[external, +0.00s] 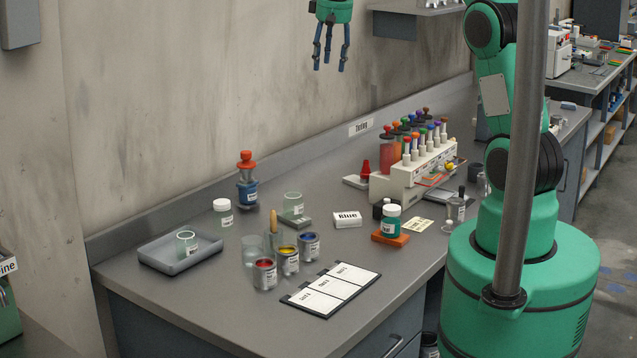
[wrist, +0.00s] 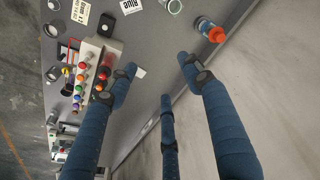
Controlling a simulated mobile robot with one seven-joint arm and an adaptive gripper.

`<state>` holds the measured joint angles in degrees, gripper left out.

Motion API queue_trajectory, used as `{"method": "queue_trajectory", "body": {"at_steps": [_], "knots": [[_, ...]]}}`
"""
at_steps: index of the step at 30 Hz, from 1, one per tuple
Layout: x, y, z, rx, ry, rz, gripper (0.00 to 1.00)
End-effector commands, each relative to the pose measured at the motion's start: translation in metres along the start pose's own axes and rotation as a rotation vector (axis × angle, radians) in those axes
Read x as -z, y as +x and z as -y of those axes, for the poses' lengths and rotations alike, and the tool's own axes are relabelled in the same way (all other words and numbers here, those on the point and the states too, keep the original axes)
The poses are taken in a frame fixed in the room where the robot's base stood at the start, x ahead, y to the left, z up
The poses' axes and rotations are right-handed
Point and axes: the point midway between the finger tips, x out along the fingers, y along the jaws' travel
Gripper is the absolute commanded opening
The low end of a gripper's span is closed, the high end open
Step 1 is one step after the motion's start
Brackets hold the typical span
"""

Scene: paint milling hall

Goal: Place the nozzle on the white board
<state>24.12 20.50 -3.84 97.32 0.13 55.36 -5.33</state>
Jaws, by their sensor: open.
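A small red cone-shaped piece (external: 366,169), which looks like the nozzle, stands at the back of the bench beside the pale rack. A small pale plate (external: 352,182) lies at its foot; I cannot tell whether the cone rests on it. A flat board with white panels and dark edges (external: 332,290), likely the white board, lies near the bench's front edge. My gripper (external: 329,64) hangs open and empty, high above the bench near the wall. In the wrist view its blue fingers (wrist: 160,80) are spread, and the cone cannot be made out.
The rack (external: 410,172) holds several coloured-top bottles. Paint cans (external: 264,274), a grey tray (external: 180,256), an orange-topped blue bottle (external: 247,188) and a "Blue" card (external: 347,219) stand or lie left of it. A teal jar (external: 390,223) sits on an orange block.

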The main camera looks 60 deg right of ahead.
Motion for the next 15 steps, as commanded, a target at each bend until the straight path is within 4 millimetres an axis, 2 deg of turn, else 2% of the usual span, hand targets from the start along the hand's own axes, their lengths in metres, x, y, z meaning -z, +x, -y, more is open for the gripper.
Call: {"method": "queue_trajectory", "body": {"at_steps": [1,6,15], "knots": [[-0.01,-0.014,0.01,0.001,-0.01,-0.011,0.5],[-0.043,-0.052,0.041,0.007,-0.041,-0.04,0.5],[-0.112,-0.107,0.087,0.02,-0.094,-0.092,0.5]]}}
